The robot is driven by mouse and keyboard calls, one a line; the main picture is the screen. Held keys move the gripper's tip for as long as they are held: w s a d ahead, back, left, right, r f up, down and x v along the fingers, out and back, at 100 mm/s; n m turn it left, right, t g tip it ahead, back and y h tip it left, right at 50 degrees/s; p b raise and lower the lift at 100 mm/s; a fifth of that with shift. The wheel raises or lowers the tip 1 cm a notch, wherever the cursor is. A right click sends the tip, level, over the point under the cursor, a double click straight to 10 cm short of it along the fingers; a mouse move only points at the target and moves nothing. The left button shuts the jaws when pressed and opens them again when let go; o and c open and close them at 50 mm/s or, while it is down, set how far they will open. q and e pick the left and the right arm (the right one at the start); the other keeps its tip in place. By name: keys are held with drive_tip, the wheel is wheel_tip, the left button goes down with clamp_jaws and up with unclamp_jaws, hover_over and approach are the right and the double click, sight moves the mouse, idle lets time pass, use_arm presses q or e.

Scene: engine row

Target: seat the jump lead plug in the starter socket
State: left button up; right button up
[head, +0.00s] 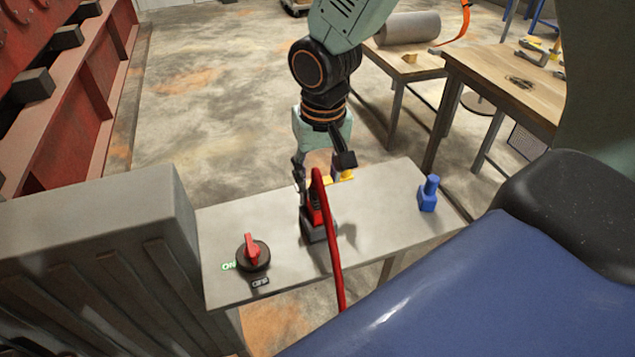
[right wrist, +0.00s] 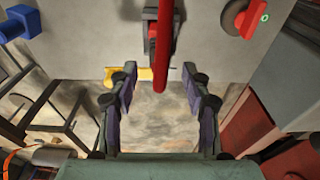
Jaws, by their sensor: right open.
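The red jump lead plug (head: 315,207) stands at a dark grey socket block (head: 317,230) near the middle of the grey bench top. The red cable (head: 331,247) arches up from it and runs toward me. I cannot tell how deep the plug sits in the block. My right gripper (head: 325,172) is just behind the plug, pointing down. In the right wrist view its fingers (right wrist: 160,72) are spread wide with nothing gripped. There the plug (right wrist: 152,48) lies beyond the fingertips, and the cable (right wrist: 162,70) crosses between them. My left gripper is not in view.
On the grey bench top (head: 390,225) stand a red rotary switch (head: 252,252) with ON and OFF labels, a yellow part (head: 345,175) behind the plug, and a blue part (head: 428,194) at right. A ribbed grey housing (head: 100,240) borders it at left. Wooden tables (head: 510,80) stand behind.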

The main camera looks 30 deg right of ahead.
wheel_tip(320, 180, up, 6)
drive_tip(key=shift+s+r+p, duration=0.15)
drive_tip(key=shift+s+p, duration=0.25)
drive_tip(key=shift+p, duration=0.05)
drive_tip(key=shift+w+a, duration=0.1)
drive_tip(key=shift+w, duration=0.05)
